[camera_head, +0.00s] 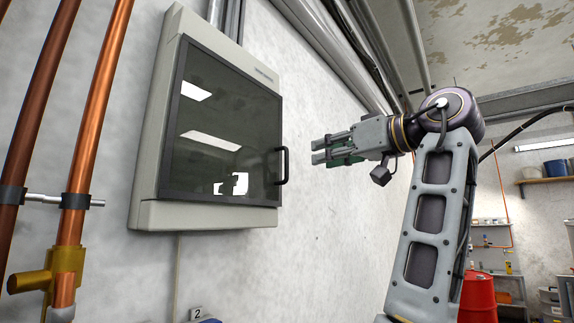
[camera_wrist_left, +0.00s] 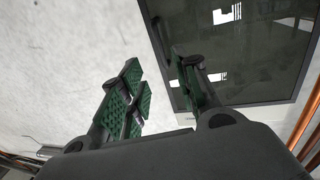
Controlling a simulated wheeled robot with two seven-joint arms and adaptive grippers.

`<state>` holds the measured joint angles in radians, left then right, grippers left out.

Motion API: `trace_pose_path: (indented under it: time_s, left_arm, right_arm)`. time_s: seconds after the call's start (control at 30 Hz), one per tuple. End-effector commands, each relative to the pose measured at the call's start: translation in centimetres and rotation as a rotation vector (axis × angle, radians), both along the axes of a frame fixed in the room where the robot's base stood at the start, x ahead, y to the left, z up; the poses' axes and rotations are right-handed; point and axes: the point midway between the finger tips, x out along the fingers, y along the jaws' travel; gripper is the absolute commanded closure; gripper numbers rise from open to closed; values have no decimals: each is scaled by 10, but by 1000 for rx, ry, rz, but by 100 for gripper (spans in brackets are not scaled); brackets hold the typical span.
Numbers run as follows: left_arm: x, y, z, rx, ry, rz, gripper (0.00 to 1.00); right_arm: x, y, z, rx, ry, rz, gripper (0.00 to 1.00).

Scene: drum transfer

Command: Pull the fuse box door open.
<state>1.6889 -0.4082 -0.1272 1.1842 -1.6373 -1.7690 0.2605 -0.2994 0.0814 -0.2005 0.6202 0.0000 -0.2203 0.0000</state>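The fuse box (camera_head: 160,120) is a pale grey case on the wall, left of centre in the head view. Its dark glazed door (camera_head: 225,135) is shut, and it also shows in the left wrist view (camera_wrist_left: 260,65). A black bar handle (camera_head: 286,167) stands on the door's right edge. My left gripper (camera_head: 318,150) is to the right of the handle, apart from it, with its fingers pointing left toward the door. In the left wrist view its green-padded fingers (camera_wrist_left: 157,88) are spread with nothing between them. My right gripper is not in view.
Copper pipes (camera_head: 92,130) with a brass valve (camera_head: 50,272) run up the wall left of the box. Grey conduits (camera_head: 335,50) run above right. A red drum (camera_head: 478,297) and shelves stand at the far right. The wall around the gripper is bare.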

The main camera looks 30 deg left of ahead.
Motion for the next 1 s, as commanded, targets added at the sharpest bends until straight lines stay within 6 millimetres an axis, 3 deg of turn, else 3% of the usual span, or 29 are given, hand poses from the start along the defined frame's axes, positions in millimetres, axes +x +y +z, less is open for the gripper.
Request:
trace_pose_path:
  time_s: [0.27,1.0]
  left_arm:
    - [7,23,0,-1,1,1,68]
    - [32,114,1,0,1,1,68]
  right_arm:
    - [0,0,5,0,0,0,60]
    - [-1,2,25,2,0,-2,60]
